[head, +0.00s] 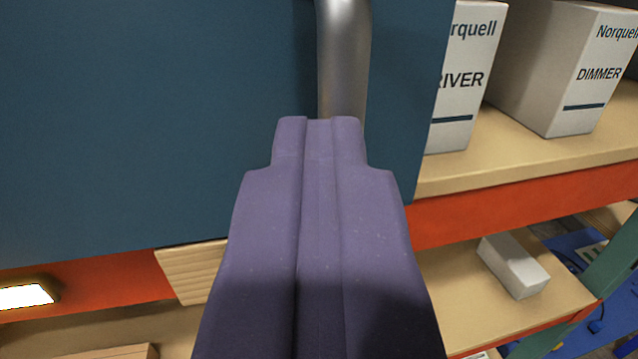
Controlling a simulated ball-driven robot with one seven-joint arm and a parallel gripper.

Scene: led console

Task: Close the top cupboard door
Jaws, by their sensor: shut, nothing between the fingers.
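A dark blue cupboard door (140,120) fills the upper left and middle of the view. A vertical silver bar handle (343,60) stands on it near its right edge. My purple gripper (319,122) is in the middle with its fingers together and empty. Its tips overlap the lower part of the handle in the picture and hide the handle's lower end. I cannot tell whether they touch the handle or the door. The door's right edge stands in front of shelves with boxes, so the space behind it shows on the right.
White boxes marked DRIVER (462,90) and DIMMER (590,85) stand on a wooden shelf with an orange front edge (530,200). A small white box (513,265) lies on a lower shelf. A lit lamp (25,297) shows at the lower left.

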